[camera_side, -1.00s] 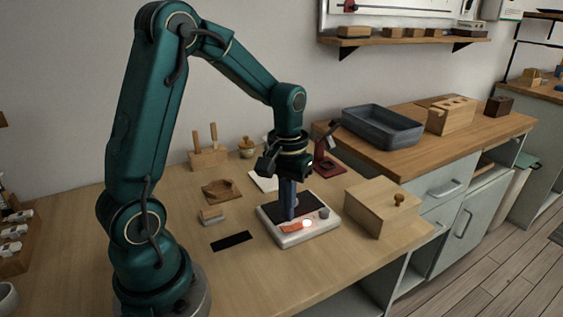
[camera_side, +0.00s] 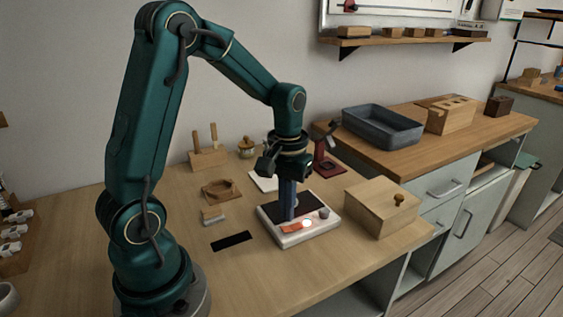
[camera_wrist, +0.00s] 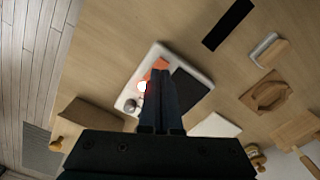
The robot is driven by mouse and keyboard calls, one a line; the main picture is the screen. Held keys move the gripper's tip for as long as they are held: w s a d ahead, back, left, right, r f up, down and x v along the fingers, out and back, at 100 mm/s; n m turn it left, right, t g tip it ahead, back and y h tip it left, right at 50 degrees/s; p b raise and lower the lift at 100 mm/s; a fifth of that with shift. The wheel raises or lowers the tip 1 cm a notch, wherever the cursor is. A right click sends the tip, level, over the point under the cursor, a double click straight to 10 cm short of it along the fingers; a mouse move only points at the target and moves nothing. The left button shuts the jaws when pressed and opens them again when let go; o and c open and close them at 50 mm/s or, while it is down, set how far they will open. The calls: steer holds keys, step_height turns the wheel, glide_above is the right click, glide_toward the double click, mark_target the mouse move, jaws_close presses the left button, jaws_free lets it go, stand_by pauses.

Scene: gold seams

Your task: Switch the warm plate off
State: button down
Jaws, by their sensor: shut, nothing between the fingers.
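The warm plate (camera_side: 265,213) is a white, flat box with a dark top pad on the wooden bench. On its front strip are an orange-red rocker switch (camera_side: 291,228), a glowing white light (camera_side: 307,223) and a grey knob (camera_side: 324,213). The plate's white body (camera_wrist: 158,52), the orange switch (camera_wrist: 160,64), the bright light (camera_wrist: 142,86) and the knob (camera_wrist: 130,105) also show in the wrist view. My gripper (camera_side: 289,218) is shut and empty, pointing down over the plate close to the switch. In the wrist view its fingers (camera_wrist: 160,85) partly cover the switch; I cannot tell whether they touch it.
A wooden box with a knob (camera_side: 375,212) stands close right of the plate. A black strip (camera_side: 232,241), a brush-like block (camera_side: 213,216) and a wooden dish (camera_side: 221,190) lie to the left. A dark red stand (camera_side: 327,165) is behind. The bench front is clear.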

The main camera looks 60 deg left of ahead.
steer(key=shift+f, duration=1.35)
stand_by(0.7)
steer(key=shift+r, duration=3.55)
steer(key=s+d+r+m+t, duration=0.3)
steer(key=d+r, duration=0.2)
steer(key=r, duration=0.2)
steer(key=s+d+f+m+t, duration=0.1)
steer(key=s+d+m+t, duration=0.1)
steer(key=s, duration=0.4)
steer(key=shift+s+d+f+m+t, duration=0.3)
steer(key=shift+d+m, duration=0.2)
steer(key=shift+d, duration=0.25)
